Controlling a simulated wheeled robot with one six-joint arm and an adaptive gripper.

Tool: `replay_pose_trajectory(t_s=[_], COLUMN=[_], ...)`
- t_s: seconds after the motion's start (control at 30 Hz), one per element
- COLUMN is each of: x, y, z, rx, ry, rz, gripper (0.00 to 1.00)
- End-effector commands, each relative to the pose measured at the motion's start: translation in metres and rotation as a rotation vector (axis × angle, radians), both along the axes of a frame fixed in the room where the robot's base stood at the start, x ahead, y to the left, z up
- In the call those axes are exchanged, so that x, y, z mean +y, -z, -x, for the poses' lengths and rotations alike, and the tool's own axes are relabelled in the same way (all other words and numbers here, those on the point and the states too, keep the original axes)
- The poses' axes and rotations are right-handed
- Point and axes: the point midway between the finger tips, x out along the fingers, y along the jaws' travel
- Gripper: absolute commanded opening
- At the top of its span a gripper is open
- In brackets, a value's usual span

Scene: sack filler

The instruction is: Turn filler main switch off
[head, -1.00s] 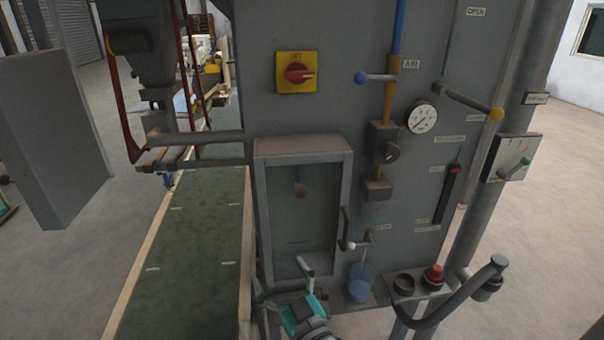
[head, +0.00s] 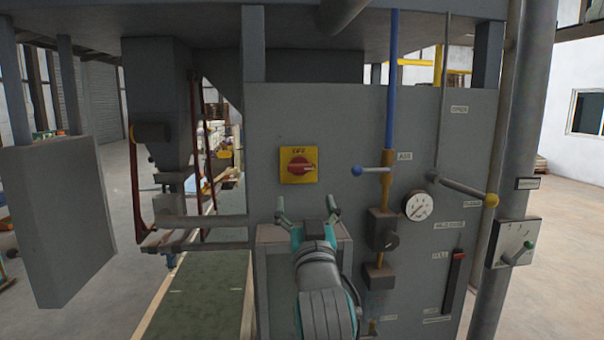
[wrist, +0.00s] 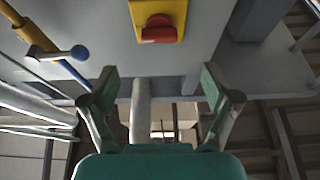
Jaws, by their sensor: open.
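The filler main switch (head: 298,165) is a red rotary knob on a yellow square plate, fixed to the grey cabinet front. In the head view, the lettering above the knob appears to read OFF, and the knob's bar lies about level. My gripper (head: 308,208) is open and empty, below the switch and in front of the cabinet, apart from the knob. In the wrist view, my gripper's fingers (wrist: 160,85) are spread wide.
Right of the switch are a blue-handled air valve (head: 372,170), a gauge (head: 418,205) and a yellow-tipped lever (head: 465,190). A grey box (head: 60,220) hangs at left. A green conveyor (head: 200,290) runs below. The panel around the switch is clear.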

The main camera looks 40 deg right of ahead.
Motion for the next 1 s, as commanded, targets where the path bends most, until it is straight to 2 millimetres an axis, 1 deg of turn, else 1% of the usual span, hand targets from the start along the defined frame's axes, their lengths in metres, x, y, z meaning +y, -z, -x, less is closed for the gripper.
replay_pose_trajectory(t_s=[0.17, 0.27, 0.53, 0.7, 0.83, 1.0], x=[-0.006, -0.013, -0.038, -0.050, -0.055, -0.057], y=[-0.007, -0.012, -0.031, -0.039, -0.043, -0.044], z=[-0.007, -0.018, -0.055, -0.072, -0.079, -0.083], rx=[-0.003, -0.003, -0.003, -0.003, -0.003, -0.003], ry=[0.003, 0.003, 0.002, 0.002, 0.002, 0.001], rz=[-0.001, -0.001, -0.001, -0.001, -0.001, 0.000], gripper=[0.88, 0.88, 0.88, 0.88, 0.88, 0.88])
